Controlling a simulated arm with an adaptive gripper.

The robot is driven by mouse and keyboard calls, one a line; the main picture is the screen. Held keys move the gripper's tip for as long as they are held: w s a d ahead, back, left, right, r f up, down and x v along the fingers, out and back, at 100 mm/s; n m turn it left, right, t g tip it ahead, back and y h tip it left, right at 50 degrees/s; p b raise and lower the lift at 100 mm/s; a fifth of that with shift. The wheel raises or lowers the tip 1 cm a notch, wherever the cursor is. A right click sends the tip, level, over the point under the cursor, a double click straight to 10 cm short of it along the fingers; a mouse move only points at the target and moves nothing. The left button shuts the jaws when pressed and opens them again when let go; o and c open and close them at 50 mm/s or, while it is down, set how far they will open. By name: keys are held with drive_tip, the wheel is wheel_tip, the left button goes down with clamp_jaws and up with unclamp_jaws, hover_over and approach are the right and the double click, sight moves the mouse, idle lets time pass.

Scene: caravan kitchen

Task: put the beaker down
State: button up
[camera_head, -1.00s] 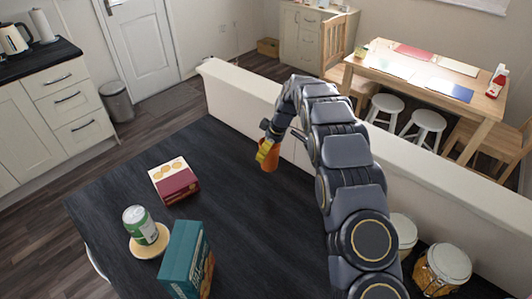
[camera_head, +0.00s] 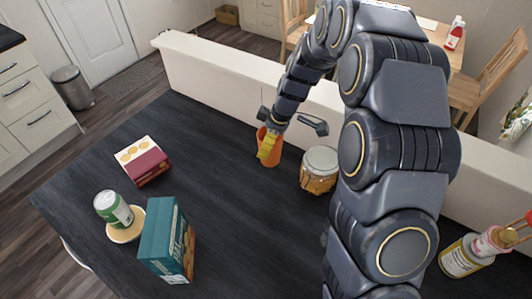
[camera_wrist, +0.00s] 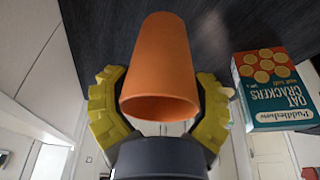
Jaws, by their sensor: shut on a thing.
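The orange beaker (camera_head: 269,154) is over the dark worktop (camera_head: 220,190), near the low cream wall. My gripper (camera_head: 265,146) is shut on it, with a yellow finger across its side. In the wrist view the beaker (camera_wrist: 168,60) sits between the two yellow fingers of my gripper (camera_wrist: 160,85), its wide round opening towards the wrist. I cannot tell whether its lower end touches the worktop.
A lidded glass jar (camera_head: 319,170) stands close right of the beaker. A red and cream box (camera_head: 142,160), a green can (camera_head: 113,209) on a saucer (camera_head: 126,234) and a teal cracker box (camera_head: 166,240) stand to the left. Bare worktop lies between.

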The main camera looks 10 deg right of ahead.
drive_tip(key=s+d+n, duration=0.1)
drive_tip(key=s+d, duration=0.1)
drive_tip(key=s, duration=0.2)
drive_tip(key=w+f, duration=0.3)
drive_tip(key=w, duration=0.1)
drive_tip(key=w+f, duration=0.3)
drive_tip(key=w, duration=0.1)
drive_tip(key=w+d+f, duration=0.1)
drive_tip(key=w+f, duration=0.2)
drive_tip(key=w, duration=0.1)
drive_tip(key=shift+w+f, duration=0.25)
drive_tip(key=shift+w, duration=0.15)
drive_tip(key=shift+w+f, duration=0.15)
drive_tip(key=shift+f, duration=1.55)
drive_tip(key=o, duration=1.2)
drive_tip(key=shift+f, duration=0.15)
drive_tip(key=shift+d, duration=0.1)
